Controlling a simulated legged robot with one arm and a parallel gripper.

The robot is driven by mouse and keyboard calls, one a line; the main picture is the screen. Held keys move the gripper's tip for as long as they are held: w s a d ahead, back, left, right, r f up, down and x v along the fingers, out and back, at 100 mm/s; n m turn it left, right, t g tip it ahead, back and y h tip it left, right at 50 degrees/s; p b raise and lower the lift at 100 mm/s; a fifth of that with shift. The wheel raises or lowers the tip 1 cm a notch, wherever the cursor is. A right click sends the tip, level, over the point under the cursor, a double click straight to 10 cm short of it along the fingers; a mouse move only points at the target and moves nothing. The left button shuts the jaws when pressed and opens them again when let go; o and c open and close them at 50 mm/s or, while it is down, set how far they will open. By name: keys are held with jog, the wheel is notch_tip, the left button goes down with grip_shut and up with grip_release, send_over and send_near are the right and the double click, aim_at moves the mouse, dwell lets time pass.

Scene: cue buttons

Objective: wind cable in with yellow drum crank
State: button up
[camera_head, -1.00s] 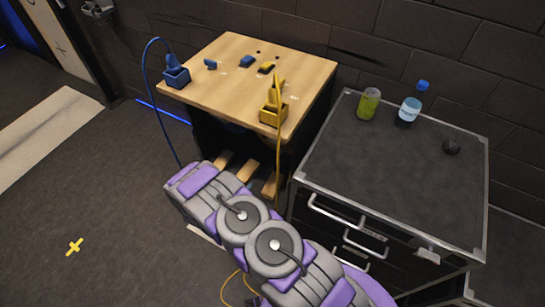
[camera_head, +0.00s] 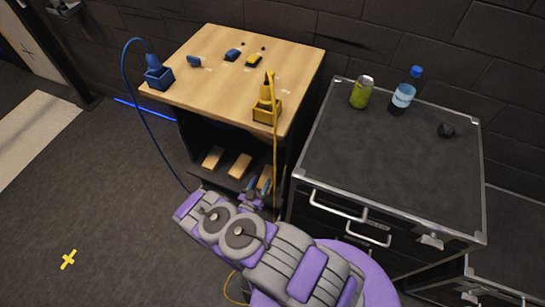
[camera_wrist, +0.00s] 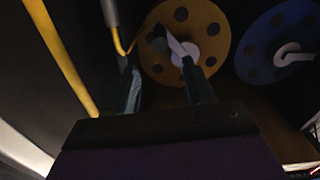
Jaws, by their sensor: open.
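The yellow drum (camera_wrist: 208,22), a flat disc with round holes, shows in the wrist view; in the head view it is hidden under the tabletop. A pale crank arm (camera_wrist: 177,46) with a dark knob (camera_wrist: 157,39) crosses its face near the pale hub. My gripper (camera_wrist: 158,65) is open below the crank, its fingers spread either side of the knob in the picture; contact cannot be told. In the head view, my gripper (camera_head: 262,188) is at the cabinet opening, partly hidden. The yellow cable (camera_head: 275,155) hangs from the yellow holder (camera_head: 267,110) and also shows in the wrist view (camera_wrist: 62,60).
A blue drum (camera_wrist: 285,40) with a pale crank is right of the yellow one. The wooden top (camera_head: 215,95) carries a blue holder (camera_head: 158,76) and small blue and yellow pieces. A dark case (camera_head: 390,165) with a can and bottle stands close on the right.

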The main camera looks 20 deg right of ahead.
aim_at(273, 157)
jog(key=b+x, duration=0.2)
jog(key=x, duration=1.2)
jog(key=shift+a, duration=0.1)
grip_shut()
